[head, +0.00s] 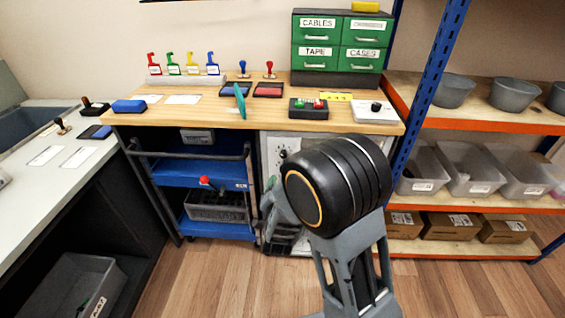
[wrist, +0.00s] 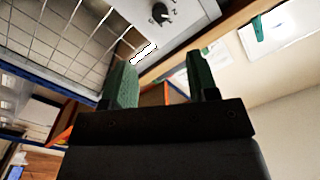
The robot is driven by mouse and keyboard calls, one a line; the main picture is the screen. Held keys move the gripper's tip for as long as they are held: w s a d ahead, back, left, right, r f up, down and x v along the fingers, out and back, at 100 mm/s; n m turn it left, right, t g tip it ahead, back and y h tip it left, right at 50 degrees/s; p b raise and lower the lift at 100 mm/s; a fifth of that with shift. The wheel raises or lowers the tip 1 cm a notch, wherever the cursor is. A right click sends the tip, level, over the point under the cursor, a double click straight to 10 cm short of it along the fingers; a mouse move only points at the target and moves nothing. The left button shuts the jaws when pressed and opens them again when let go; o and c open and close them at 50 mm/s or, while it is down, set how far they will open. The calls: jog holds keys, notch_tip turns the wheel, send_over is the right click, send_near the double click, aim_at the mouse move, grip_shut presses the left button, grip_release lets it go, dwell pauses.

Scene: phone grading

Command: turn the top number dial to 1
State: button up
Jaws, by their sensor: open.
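A white panel (head: 275,143) stands under the front edge of the workbench. The top number dial (head: 283,154) is a small dark knob on it, with marks around it. In the wrist view the dial (wrist: 160,14) is at the top, on the pale panel (wrist: 187,18); its setting is too small to read surely. My gripper (wrist: 161,72) is open and empty, its two green fingers apart. The dial lies beyond the fingertips, apart from them. In the head view my arm hides most of the gripper and the panel's lower right part.
The workbench (head: 220,111) edge overhangs the panel. A blue cart (head: 178,172) stands left of it, and a wire grid (wrist: 70,38) shows in the wrist view. A white box with a black knob (head: 376,106) sits on the bench. Shelves (head: 480,127) stand right.

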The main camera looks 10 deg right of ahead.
aim_at(283, 156)
jog(key=x, duration=1.3)
jog(key=shift+w+d, duration=0.1)
jog(key=shift+d, duration=0.05)
jog(key=c, duration=0.9)
jog(key=shift+f+n, duration=0.1)
jog(key=shift+n, duration=0.2)
jog(key=n+b, duration=0.2)
jog(key=shift+n, duration=0.3)
jog(key=shift+n+b, duration=0.4)
jog(key=shift+n, duration=1.8)
